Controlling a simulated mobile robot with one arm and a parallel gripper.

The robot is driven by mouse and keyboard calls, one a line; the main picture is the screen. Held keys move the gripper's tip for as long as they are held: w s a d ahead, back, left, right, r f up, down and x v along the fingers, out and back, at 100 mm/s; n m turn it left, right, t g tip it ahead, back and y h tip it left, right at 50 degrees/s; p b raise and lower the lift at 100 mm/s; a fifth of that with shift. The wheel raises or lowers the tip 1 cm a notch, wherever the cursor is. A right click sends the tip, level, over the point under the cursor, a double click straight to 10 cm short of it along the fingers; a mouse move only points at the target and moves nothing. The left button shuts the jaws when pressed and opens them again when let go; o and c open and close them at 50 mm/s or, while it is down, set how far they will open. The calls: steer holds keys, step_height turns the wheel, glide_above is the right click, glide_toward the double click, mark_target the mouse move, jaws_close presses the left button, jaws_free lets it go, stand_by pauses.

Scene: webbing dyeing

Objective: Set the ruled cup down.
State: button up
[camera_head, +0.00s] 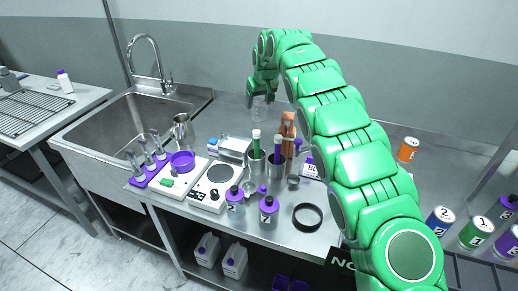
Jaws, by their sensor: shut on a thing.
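My gripper (262,92) is at the end of the green arm, over the back part of the steel counter (225,112), right of the sink. It points down and is shut on the ruled cup (260,102), a small clear vessel that barely stands out against the grey counter. The cup's ruling is too small to make out. I cannot tell whether the cup's base touches the counter.
In front stand a balance (214,184), a purple bowl (182,161), a metal jug (182,131), purple-capped bottles (268,209), a wooden stand (288,133) and a black ring (307,216). The sink (140,120) is at left. Counter around the gripper looks clear.

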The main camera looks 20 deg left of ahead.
mark_target(262, 120)
step_height(262, 120, down, 14)
steer(key=shift+r, duration=0.1)
stand_by(0.7)
steer(key=shift+f, duration=0.2)
steer(key=o, duration=0.9)
steer(key=shift+r, duration=0.1)
steer(key=shift+v, duration=6.05)
